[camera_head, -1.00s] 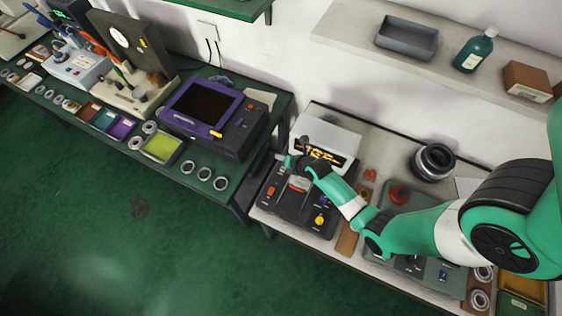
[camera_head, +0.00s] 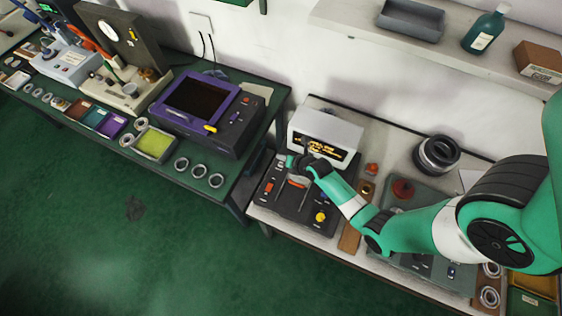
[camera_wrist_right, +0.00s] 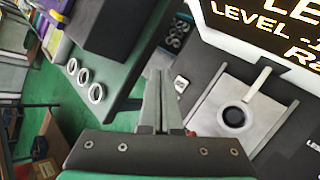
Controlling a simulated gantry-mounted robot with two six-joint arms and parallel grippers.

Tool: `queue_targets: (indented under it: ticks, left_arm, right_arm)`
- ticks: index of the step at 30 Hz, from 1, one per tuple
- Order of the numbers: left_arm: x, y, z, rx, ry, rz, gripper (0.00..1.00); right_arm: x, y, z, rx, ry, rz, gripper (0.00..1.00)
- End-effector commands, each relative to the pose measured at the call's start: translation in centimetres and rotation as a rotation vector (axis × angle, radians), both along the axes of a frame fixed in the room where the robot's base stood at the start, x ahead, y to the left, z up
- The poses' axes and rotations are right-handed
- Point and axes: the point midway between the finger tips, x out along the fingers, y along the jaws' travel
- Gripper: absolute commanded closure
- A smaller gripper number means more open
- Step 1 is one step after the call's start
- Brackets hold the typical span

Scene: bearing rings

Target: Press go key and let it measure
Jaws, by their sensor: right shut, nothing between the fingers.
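The measuring unit has a dark base panel (camera_head: 290,201) and a white display box (camera_head: 338,127) behind it, lit with amber text. In the right wrist view the display (camera_wrist_right: 275,25) reads partly "LEVEL". My right gripper (camera_head: 294,161) is over the back left of the panel, shut and empty. In the right wrist view its closed fingers (camera_wrist_right: 160,74) end beside a small pale key (camera_wrist_right: 181,84); its label is unreadable and contact cannot be told. A grey plate with a dark round hole (camera_wrist_right: 234,117) lies to the right. My left gripper is out of view.
An orange button (camera_head: 268,187) and a yellow knob (camera_head: 320,217) sit on the panel. A purple-framed instrument (camera_head: 202,103) and several rings (camera_head: 199,171) are on the green bench at left. A black ring-shaped part (camera_head: 437,154) stands at right.

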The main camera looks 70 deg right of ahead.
Motion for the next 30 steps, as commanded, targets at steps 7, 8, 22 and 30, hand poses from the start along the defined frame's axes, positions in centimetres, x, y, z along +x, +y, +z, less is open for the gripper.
queue_targets:
  ticks: [7, 8, 22, 30]
  left_arm:
    - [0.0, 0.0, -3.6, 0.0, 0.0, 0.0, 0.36]
    - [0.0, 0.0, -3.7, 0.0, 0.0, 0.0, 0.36]
    - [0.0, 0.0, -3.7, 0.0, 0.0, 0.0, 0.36]
    - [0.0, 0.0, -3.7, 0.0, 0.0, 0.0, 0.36]
  right_arm:
    - [0.0, 0.0, -3.7, 0.0, 0.0, 0.0, 1.0]
    - [0.0, 0.0, -3.9, 0.0, 0.0, 0.0, 1.0]
    - [0.0, 0.0, -4.0, 0.0, 0.0, 0.0, 1.0]
    - [0.0, 0.0, -4.0, 0.0, 0.0, 0.0, 1.0]
